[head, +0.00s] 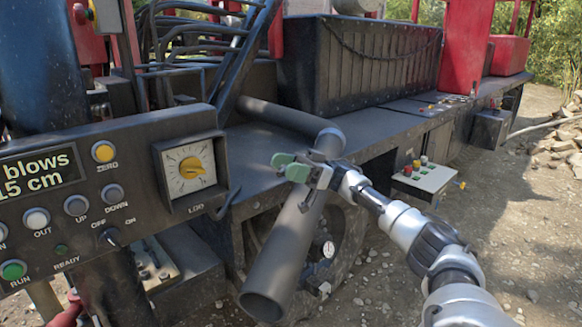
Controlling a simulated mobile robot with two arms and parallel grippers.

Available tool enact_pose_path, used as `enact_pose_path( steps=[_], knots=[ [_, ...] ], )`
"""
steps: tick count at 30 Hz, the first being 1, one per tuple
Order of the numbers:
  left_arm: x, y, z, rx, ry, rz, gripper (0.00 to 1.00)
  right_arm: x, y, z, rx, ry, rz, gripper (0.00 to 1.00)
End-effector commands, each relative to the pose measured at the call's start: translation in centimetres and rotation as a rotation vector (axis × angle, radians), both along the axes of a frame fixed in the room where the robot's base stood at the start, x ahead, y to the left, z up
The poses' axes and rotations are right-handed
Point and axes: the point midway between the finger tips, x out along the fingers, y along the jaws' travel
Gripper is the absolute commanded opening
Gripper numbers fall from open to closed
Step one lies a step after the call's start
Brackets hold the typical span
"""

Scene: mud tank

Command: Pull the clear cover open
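A dial with a yellow knob (191,168) sits in a raised square frame (162,184) on the dark control panel at left. A clear cover over it is hard to make out; I cannot tell its exact edges. A dark curved piece (230,204) sticks out at the frame's lower right and may be its handle. My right gripper (291,167), with green fingertips, is right of the dial and apart from it. Its fingertips look a little apart, with nothing between them. My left gripper is out of view.
The control panel (130,212) carries several round buttons and a switch. A thick grey pipe (278,250) hangs behind my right gripper. A small box with coloured buttons (425,178) is at right. Between the panel and my gripper there is open space.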

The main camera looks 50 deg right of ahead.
Motion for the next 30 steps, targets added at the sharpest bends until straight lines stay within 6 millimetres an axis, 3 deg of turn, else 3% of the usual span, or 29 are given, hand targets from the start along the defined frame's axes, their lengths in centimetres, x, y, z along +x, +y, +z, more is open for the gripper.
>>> enact_pose_path(
  steps=[20, 30],
  knots=[
    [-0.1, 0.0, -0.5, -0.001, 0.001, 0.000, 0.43, -0.1, -0.5, -0.4, 0.000, 0.001, -0.003, 0.51],
    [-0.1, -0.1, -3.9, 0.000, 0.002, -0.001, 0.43, -1.8, -6.2, -3.1, 0.003, -0.004, -0.007, 0.51]
  ],
)
